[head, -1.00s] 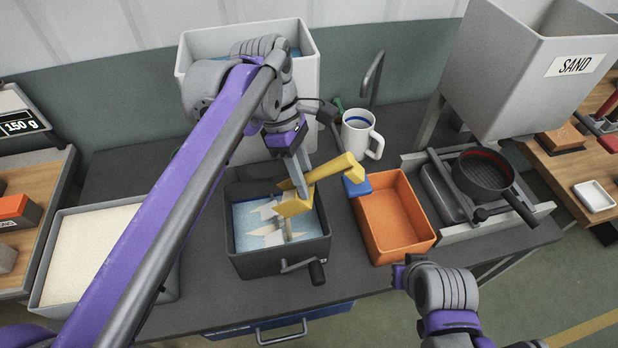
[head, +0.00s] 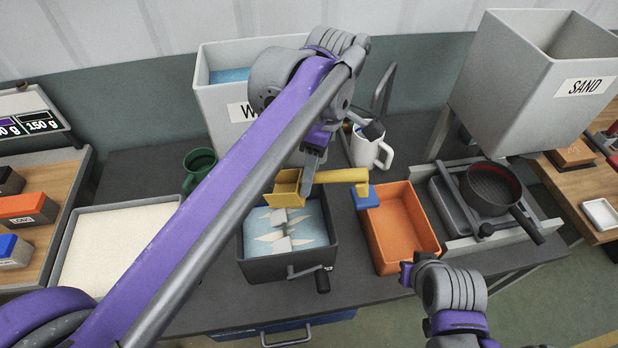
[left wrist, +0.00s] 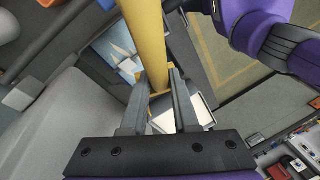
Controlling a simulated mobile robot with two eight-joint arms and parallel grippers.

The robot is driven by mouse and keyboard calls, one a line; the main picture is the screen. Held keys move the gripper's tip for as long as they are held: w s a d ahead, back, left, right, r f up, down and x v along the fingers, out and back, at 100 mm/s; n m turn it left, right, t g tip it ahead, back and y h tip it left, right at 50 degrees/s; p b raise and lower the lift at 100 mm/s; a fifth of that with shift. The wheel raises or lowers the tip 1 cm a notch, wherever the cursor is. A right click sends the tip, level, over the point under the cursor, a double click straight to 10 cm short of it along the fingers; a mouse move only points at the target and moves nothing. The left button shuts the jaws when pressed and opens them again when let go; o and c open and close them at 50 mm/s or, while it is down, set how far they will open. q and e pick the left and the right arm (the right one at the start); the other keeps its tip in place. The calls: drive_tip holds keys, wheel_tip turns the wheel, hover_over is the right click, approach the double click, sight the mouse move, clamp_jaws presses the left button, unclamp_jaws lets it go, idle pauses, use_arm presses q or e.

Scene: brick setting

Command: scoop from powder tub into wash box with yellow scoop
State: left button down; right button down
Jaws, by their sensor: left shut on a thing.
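My left gripper (head: 309,180) is shut on the yellow scoop (head: 342,176) by its handle. The scoop's bowl (head: 287,198) is over the back of a dark box (head: 283,268) with blue liquid, pale paddles and a side crank. I take this for the wash box. I cannot tell whether the bowl holds powder. In the left wrist view the fingers (left wrist: 160,105) clasp the yellow handle (left wrist: 147,35). The powder tub (head: 72,245), full of white powder, stands left of the dark box, partly behind my left arm. My right gripper (head: 406,273) is near the front edge; its fingers are unclear.
An orange tray (head: 429,250) with a blue block (head: 366,198) at its corner stands right of the dark box. Behind are a green mug (head: 198,170), a white mug (head: 366,150) and a grey tank (head: 215,112). A pan (head: 490,190) sits below the sand hopper (head: 515,90).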

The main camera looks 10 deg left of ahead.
use_arm(q)
drive_tip(key=shift+r+y, duration=0.1)
drive_tip(key=shift+y, duration=0.3)
drive_tip(key=shift+s+a+r, duration=0.1)
drive_tip(key=shift+s, duration=0.15)
drive_tip(key=shift+w+r+y, duration=0.2)
drive_tip(key=shift+r+y, duration=0.75)
drive_tip(key=shift+y, duration=0.35)
drive_tip(key=shift+s, duration=0.15)
